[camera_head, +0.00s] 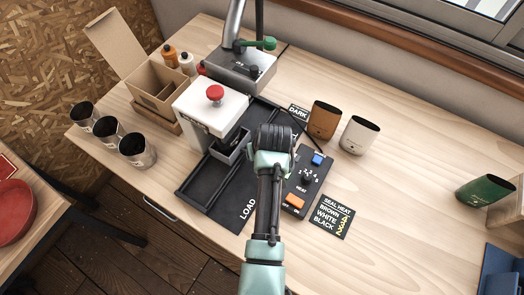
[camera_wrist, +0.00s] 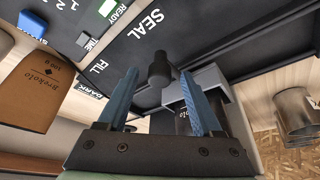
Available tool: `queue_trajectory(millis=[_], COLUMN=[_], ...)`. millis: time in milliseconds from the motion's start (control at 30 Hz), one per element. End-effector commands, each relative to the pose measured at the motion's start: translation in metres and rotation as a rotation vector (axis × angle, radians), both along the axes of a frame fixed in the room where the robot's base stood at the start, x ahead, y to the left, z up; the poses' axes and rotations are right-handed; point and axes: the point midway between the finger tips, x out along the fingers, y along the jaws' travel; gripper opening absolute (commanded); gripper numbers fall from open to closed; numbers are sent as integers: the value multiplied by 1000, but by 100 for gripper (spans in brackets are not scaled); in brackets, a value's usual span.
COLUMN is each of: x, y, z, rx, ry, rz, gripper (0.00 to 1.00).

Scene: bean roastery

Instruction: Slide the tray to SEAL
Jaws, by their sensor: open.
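The dark tray (camera_head: 229,151) sits on the black track (camera_head: 203,188), against the white press with a red button (camera_head: 213,108). In the wrist view the grey tray (camera_wrist: 202,76) has a black knob (camera_wrist: 160,74) sticking out. My gripper (camera_wrist: 158,84) is open, with its blue fingers either side of the knob in that picture; contact cannot be told. In the head view my arm hides the fingertips. The word SEAL (camera_wrist: 145,25) shows beyond the knob, and FILL (camera_wrist: 98,67) to its left. LOAD (camera_head: 248,209) marks the track's front end.
A control panel (camera_head: 309,181) with knob and switches lies right of my arm. Brown (camera_head: 323,120) and white (camera_head: 359,135) pouches stand behind it. A green pouch (camera_head: 484,190) is far right. Metal cups (camera_head: 138,150) stand left. A seal-heat card (camera_head: 330,216) lies in front; the right-hand tabletop is mostly clear.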

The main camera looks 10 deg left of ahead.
Motion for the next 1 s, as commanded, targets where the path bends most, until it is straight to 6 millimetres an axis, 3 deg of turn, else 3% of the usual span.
queue_trajectory(millis=[267,800,1000], x=[-8,-40,-45], y=[-4,-19,-21], z=[21,107,119], rx=[1,0,0], ry=[-3,-2,0], rz=[-1,0,-1], gripper=[67,67,67])
